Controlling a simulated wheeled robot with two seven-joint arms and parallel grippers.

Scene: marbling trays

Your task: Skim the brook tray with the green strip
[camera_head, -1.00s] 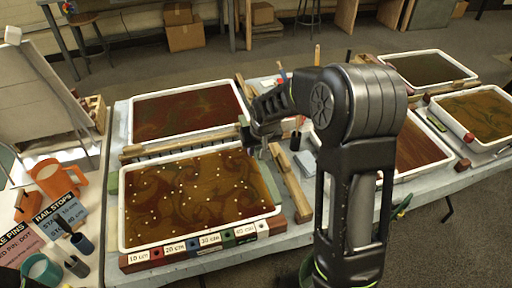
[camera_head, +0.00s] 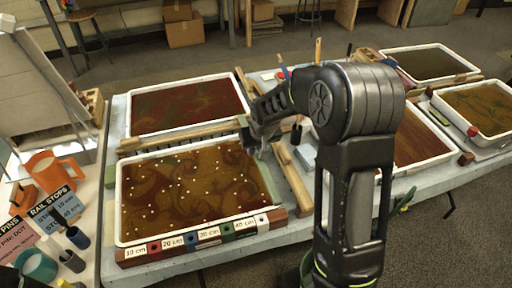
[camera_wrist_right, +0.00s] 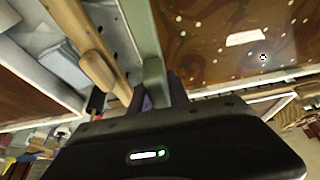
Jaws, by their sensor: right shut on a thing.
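The near-left tray (camera_head: 118,215) has a white rim and brown marbled liquid with many pale dots; no name on it is readable, so I cannot tell if it is the brook tray. My right gripper (camera_head: 262,153) is at this tray's far right corner. In the right wrist view the strip (camera_wrist_right: 151,62) runs up from between my fingers (camera_wrist_right: 165,92), beside the dotted liquid. Whether it touches the liquid is unclear. My left gripper is not in view.
A rail (camera_head: 200,239) marked in cm runs along the tray's front. A wooden bar (camera_head: 293,182) lies right of it. A dark red tray (camera_head: 128,112) stands behind, and more trays stand right. An orange jug (camera_head: 47,170) and cups are on the left table.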

